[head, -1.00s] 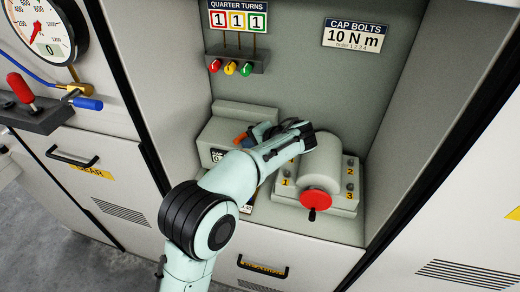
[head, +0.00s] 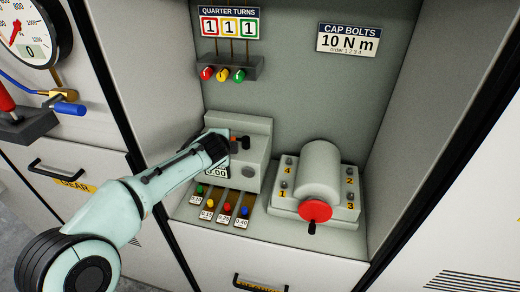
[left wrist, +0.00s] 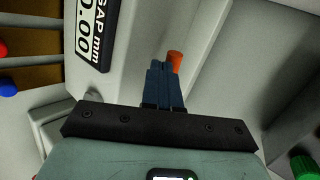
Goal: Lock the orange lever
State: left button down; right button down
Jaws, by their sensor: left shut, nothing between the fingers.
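The orange lever shows as a short orange cylinder (left wrist: 175,60) in the left wrist view, just right of the tips of my left gripper (left wrist: 160,68). In the head view a small orange part of the lever (head: 233,139) shows at the grey gap gauge box (head: 240,124). My left gripper (head: 234,147) reaches in from the left at the front of this box, its fingers shut and empty. I cannot tell whether the fingers touch the lever. The gripper partly covers the box's "GAP mm" display (left wrist: 92,30), which reads 0.00. My right gripper is not in view.
Several labelled pieces with coloured knobs (head: 226,208) lie in front of the box. To the right stands a grey housing (head: 319,170) with numbered bolts and a red handwheel (head: 315,210). Three coloured knobs (head: 222,74) hang above, and cabinet walls close in both sides.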

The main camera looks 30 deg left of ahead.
pick_arm(q)
jog(key=shift+w+a, duration=0.4)
jog(key=shift+a, duration=0.1)
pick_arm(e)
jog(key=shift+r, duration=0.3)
pick_arm(q)
jog(key=shift+a, duration=0.15)
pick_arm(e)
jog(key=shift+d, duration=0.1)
